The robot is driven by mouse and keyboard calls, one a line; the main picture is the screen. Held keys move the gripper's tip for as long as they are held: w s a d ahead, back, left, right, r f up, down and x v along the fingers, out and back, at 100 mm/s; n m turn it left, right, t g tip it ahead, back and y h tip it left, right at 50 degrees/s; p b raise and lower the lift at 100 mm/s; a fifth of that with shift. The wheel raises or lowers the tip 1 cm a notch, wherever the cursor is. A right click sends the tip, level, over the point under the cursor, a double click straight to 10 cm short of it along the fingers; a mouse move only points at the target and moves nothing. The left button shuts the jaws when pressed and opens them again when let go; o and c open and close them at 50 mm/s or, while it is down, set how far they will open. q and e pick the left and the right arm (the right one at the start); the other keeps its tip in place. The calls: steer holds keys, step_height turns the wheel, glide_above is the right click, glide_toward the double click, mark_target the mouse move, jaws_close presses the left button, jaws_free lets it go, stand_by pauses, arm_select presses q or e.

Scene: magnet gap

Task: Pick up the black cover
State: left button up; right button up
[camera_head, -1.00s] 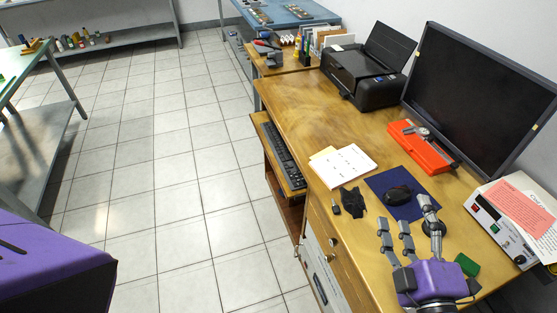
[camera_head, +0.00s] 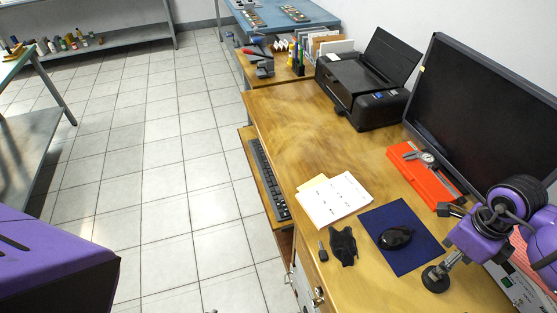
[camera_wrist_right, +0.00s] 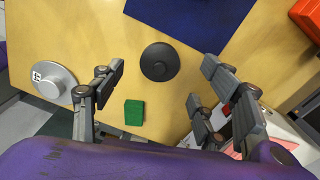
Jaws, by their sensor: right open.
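A round black disc with a raised middle, which looks like the black cover, lies on the wooden desk below the blue mat. In the right wrist view the black cover (camera_wrist_right: 160,62) sits between and beyond the spread fingers of my right gripper (camera_wrist_right: 160,78), not gripped. In the head view the cover (camera_head: 435,279) is partly hidden by a finger of my right gripper (camera_head: 446,238). That gripper is open and empty; I cannot tell whether it touches the cover. My left gripper is out of view.
A green block (camera_wrist_right: 134,112) and a grey disc (camera_wrist_right: 55,83) lie near the cover. A mouse (camera_head: 396,237) is on the blue mat (camera_head: 408,262). A flat black piece (camera_head: 342,246), papers (camera_head: 335,200), a red caliper case (camera_head: 425,178) and a monitor (camera_head: 480,110) stand around.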

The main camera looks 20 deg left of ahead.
steer(key=shift+s+d, duration=0.1)
steer(key=shift+d, duration=0.1)
steer(key=shift+s+f, duration=0.25)
steer(key=shift+f, duration=0.3)
steer(key=shift+s+f, duration=0.25)
steer(key=shift+f, duration=0.3)
steer(key=f, duration=0.4)
steer(key=shift+w+d+f+p, duration=0.1)
steer(key=shift+d+f+p, duration=0.1)
steer(key=shift+d+p, duration=0.1)
steer(key=shift+f, duration=0.25)
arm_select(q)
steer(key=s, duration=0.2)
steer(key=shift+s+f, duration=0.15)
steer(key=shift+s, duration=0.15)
arm_select(e)
steer(key=c, duration=1)
